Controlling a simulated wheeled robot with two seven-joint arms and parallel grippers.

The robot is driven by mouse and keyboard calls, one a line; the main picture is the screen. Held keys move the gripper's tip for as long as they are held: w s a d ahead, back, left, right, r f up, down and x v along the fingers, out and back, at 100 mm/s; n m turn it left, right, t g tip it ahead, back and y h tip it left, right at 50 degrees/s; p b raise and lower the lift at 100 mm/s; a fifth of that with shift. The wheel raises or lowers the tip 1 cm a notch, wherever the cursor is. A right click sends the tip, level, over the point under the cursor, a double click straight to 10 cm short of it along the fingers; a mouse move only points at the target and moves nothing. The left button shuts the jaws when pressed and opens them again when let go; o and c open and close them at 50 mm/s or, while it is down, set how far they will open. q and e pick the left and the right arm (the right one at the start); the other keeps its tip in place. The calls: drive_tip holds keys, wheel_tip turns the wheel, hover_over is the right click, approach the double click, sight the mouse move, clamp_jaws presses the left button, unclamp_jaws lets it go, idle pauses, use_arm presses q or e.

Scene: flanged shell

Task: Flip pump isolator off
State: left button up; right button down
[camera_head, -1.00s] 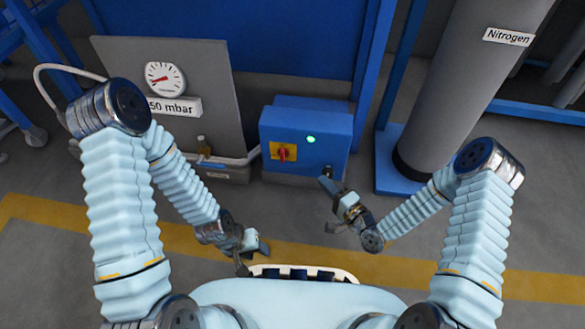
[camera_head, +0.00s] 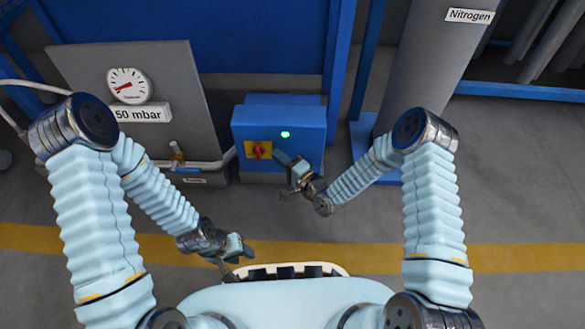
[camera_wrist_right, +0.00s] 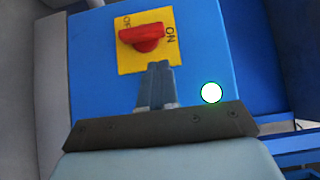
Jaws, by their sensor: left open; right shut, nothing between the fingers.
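The pump isolator is a red rotary knob (camera_head: 259,150) on a yellow plate (camera_head: 250,146) on the front of a blue box (camera_head: 300,122). In the right wrist view the red knob (camera_wrist_right: 142,37) lies roughly crosswise, with OFF at the plate's upper left and ON at its right. A lamp (camera_head: 285,134) on the box glows green. My right gripper (camera_head: 280,158) is shut and empty, close to the right of the knob. Its fingertips (camera_wrist_right: 157,72) overlap the plate's edge in the wrist view; contact cannot be told. My left gripper (camera_head: 240,248) is open and empty, low and away from the box.
A grey panel (camera_head: 165,75) with a round gauge (camera_head: 128,86) and a "50 mbar" label (camera_head: 143,112) stands to the left. A pipe (camera_head: 215,163) runs from it to the box. A grey Nitrogen cylinder (camera_head: 425,75) stands to the right. Floor is clear before the box.

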sight(260, 150)
drive_tip(key=shift+a, duration=1.65)
drive_tip(key=shift+r+n, duration=0.2)
drive_tip(key=shift+n, duration=0.1)
drive_tip(key=shift+a+n+g+h+p, duration=0.1)
drive_tip(key=shift+n+g+h+p, duration=0.2)
drive_tip(key=shift+g+h+p, duration=0.15)
